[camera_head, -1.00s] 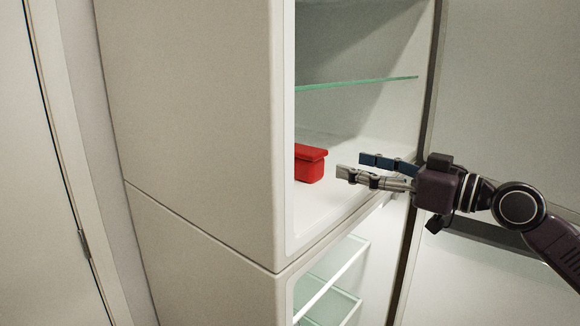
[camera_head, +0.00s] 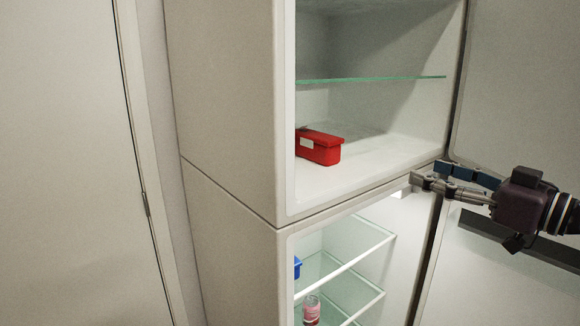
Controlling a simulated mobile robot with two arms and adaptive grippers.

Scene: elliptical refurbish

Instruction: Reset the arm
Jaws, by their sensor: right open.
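My right gripper (camera_head: 424,173) comes in from the right side of the head view. It is open and empty, with its two fingers pointing left, at the right front edge of the fridge's upper compartment. A red lidded box (camera_head: 320,148) with a white label sits on the floor of that compartment, to the left of the gripper and clear of it. My left gripper is not in view.
The fridge (camera_head: 225,100) stands open, its door (camera_head: 520,80) at the right behind my arm. A glass shelf (camera_head: 370,79) spans the upper compartment. The lower compartment holds a blue item (camera_head: 297,267) and a pink-labelled bottle (camera_head: 311,309). A pale door or panel (camera_head: 65,160) is at the left.

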